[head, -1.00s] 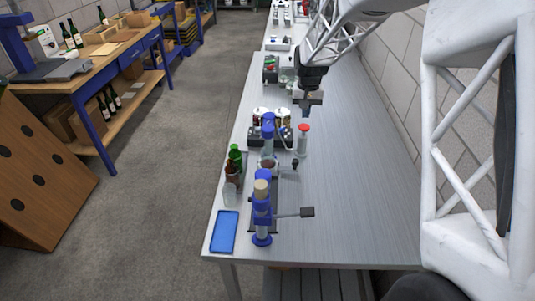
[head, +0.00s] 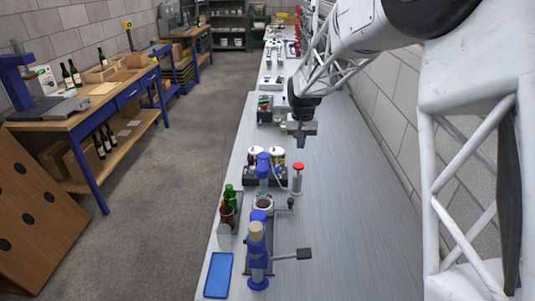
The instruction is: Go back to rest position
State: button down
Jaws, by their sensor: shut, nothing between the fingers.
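My gripper (head: 302,140) hangs over the far part of the long grey metal table (head: 330,225), above its surface and pointing down. Its fingers look shut and nothing shows between them. It is beyond and slightly right of the red-capped bottle (head: 298,180) and touches none of the things on the table. My white lattice arm reaches in from the upper right. The fingertips are small in this view.
A blue corking device (head: 258,255) with a side lever, a blue tray (head: 218,276), brown and green bottles (head: 228,205) and a second blue device (head: 263,170) stand along the table's left side. The right side is clear. A wall runs along the right.

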jog(key=s+d+r, duration=0.2)
jog(key=s+r, duration=0.2)
jog(key=s, duration=0.3)
jog(key=s+d+r+t, duration=0.1)
jog(key=s+d+r, duration=0.15)
jog(key=s, duration=0.45)
jog(key=s+d+r, duration=0.2)
jog(key=s+r, duration=0.2)
jog(key=s, duration=0.3)
jog(key=s+d, duration=0.2)
jog(key=s, duration=1.1)
jog(key=s+d+f+t, duration=0.1)
jog(key=s+d, duration=0.1)
jog(key=s, duration=1.1)
jog(key=shift+f+t, duration=0.15)
jog(key=shift+t, duration=0.15)
jog(key=shift+d, duration=0.1)
